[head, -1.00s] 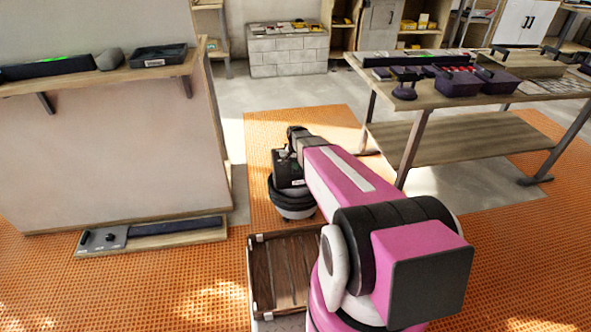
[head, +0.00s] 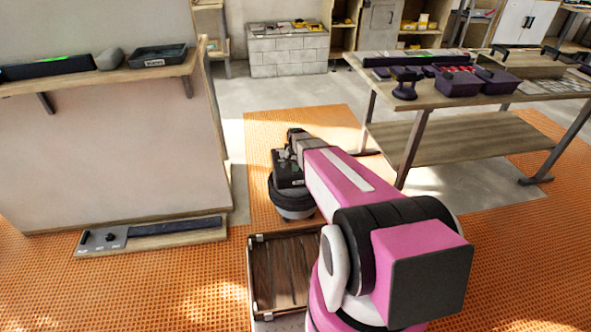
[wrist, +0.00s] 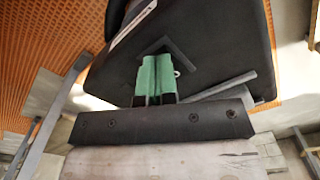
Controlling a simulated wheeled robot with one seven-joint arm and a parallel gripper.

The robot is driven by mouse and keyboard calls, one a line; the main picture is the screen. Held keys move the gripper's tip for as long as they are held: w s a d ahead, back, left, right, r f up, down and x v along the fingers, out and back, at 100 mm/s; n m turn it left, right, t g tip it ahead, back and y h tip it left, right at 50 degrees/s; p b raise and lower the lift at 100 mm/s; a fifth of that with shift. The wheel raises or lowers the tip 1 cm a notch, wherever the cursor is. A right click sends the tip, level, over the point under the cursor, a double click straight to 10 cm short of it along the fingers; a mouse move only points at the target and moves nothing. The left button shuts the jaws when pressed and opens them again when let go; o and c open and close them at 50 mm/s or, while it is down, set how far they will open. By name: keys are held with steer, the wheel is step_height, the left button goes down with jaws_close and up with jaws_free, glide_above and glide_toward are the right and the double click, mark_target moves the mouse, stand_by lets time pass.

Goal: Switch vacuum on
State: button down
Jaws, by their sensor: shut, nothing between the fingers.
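The vacuum (head: 293,198) stands on the orange mat in the head view, with a black top, a grey body and a dark hose coiled around it. Its dark top (wrist: 215,45) fills much of the wrist view. My gripper (wrist: 155,62) has green fingers that are shut together and empty. Their tips are at a small dark square plate (wrist: 178,48) on the vacuum's top. I cannot tell whether they touch it. The fingertips hide part of that plate, and no switch position is readable. In the head view my arm hides the right side of the vacuum.
A wooden crate (head: 254,275) is in front of the vacuum. A workbench (head: 440,98) with dark bins stands at the right. A pale partition (head: 110,150) with a shelf stands at the left, and a low board with a dark strip (head: 172,228) lies at its foot.

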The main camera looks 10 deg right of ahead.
steer(key=shift+f, duration=0.15)
steer(key=shift+r, duration=3.55)
steer(key=s+r+n, duration=0.3)
steer(key=s+r, duration=0.1)
steer(key=s, duration=0.6)
steer(key=s+r+n, duration=0.3)
steer(key=s+r, duration=0.1)
steer(key=s, duration=0.7)
steer(key=shift+s+r, duration=0.15)
steer(key=shift+r, duration=0.15)
